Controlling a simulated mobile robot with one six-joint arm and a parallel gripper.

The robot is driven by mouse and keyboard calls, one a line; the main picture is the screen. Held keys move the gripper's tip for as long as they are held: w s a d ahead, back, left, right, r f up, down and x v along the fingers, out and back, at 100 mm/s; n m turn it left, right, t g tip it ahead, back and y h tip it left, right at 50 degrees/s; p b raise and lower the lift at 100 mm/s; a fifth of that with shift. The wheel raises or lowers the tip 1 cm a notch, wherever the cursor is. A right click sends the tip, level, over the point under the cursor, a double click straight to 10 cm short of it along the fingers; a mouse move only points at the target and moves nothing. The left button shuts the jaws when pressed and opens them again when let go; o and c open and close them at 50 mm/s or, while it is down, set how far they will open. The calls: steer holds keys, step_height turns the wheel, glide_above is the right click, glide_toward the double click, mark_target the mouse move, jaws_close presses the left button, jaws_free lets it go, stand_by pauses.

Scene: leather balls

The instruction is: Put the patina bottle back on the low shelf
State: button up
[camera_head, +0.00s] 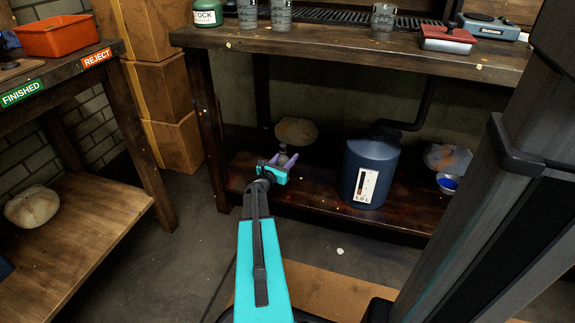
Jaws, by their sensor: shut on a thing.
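My gripper (282,161), teal with purple fingers, reaches out over the low shelf (317,198) under the back bench. It is shut on a small greyish bottle (283,152), which I take to be the patina bottle. The bottle looks upright, with its lower part hidden by the gripper. I cannot tell whether its base touches the shelf.
A large dark blue jug (368,172) with a white label stands on the shelf right of my gripper. A pale rounded lump (297,131) is behind the bottle. A bowl of blue stuff (448,183) sits further right. The bench top (345,47) overhangs the shelf.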

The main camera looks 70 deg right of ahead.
steer(key=shift+f+b, duration=0.95)
steer(key=shift+f, duration=0.8)
steer(key=shift+f, duration=0.15)
steer(key=o, duration=1.1)
steer(key=shift+w+a+r+p, duration=0.1)
steer(key=shift+a+r+p, duration=0.2)
steer(key=shift+a, duration=0.45)
steer(key=a+p, duration=0.1)
steer(key=a, duration=0.2)
steer(key=w+a+p, duration=0.1)
steer(key=a, duration=0.3)
steer(key=a+p, duration=0.1)
steer(key=a, duration=0.2)
steer(key=shift+w+a+f, duration=0.15)
steer(key=shift+w+a, duration=0.05)
steer(key=shift+a, duration=0.05)
